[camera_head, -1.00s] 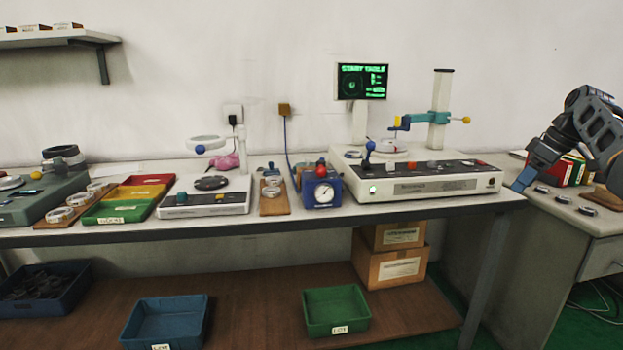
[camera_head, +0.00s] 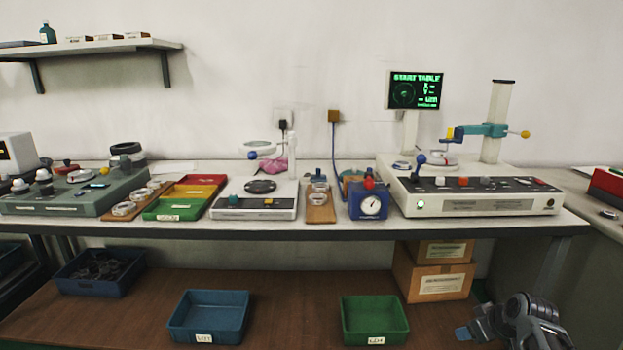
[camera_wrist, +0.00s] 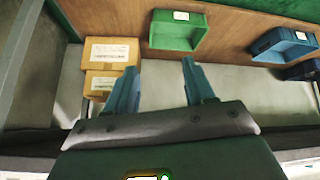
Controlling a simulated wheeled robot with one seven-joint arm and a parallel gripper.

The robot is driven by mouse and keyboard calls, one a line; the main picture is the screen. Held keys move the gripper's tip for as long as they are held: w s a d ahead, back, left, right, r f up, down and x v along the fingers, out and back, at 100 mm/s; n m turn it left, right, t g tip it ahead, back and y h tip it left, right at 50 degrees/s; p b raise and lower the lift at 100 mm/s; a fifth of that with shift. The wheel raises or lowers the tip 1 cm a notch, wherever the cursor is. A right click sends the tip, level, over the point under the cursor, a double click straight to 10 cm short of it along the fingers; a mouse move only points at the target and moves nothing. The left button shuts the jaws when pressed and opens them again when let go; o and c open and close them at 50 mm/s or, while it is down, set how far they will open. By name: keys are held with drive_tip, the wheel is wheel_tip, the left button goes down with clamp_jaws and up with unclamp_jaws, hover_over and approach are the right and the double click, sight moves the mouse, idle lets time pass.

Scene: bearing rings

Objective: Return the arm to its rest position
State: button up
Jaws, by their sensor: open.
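My gripper (camera_head: 464,334) is at the lower right of the head view, in front of the bench and below the level of its top. In the wrist view my gripper (camera_wrist: 158,75) shows its two blue fingers apart, with nothing between them. Beyond the fingers, the wrist view shows the green bin (camera_wrist: 178,32) and the cardboard boxes (camera_wrist: 108,56) on the lower shelf. In the head view the same green bin (camera_head: 374,320) is left of my gripper, and the boxes (camera_head: 436,283) are above it in the picture.
The bench (camera_head: 300,232) carries a measuring machine (camera_head: 480,202), a blue dial gauge (camera_head: 370,206), coloured trays (camera_head: 190,196) and rings on wooden boards. A blue bin (camera_head: 208,316) is on the lower shelf. A side desk (camera_head: 585,205) stands at the right.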

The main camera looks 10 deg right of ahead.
drive_tip(key=s+a+f+t+h+p, duration=0.1)
drive_tip(key=s+a+f, duration=0.2)
drive_tip(key=s+a, duration=0.45)
drive_tip(key=s+a+f+t+p, duration=0.1)
drive_tip(key=s+a+f, duration=0.2)
drive_tip(key=s+a, duration=0.5)
drive_tip(key=s+a+r+m+t+p, duration=0.1)
drive_tip(key=s+a+r, duration=0.2)
drive_tip(key=s+a, duration=0.3)
drive_tip(key=s+a+r+t+p, duration=0.1)
drive_tip(key=s+a+r, duration=0.25)
drive_tip(key=s, duration=0.35)
drive_tip(key=s+a+r+t+y+p, duration=0.1)
drive_tip(key=s+a+r+t, duration=0.1)
drive_tip(key=s+r, duration=0.7)
drive_tip(key=s+a+r+t+p, duration=0.1)
drive_tip(key=s+a+r, duration=0.2)
drive_tip(key=s+r, duration=0.6)
wheel_tip(320, 180, up, 7)
drive_tip(key=shift+s+a+r+t+y, duration=0.1)
drive_tip(key=shift+s+a+t+y, duration=0.2)
drive_tip(key=shift+a+t+y, duration=0.1)
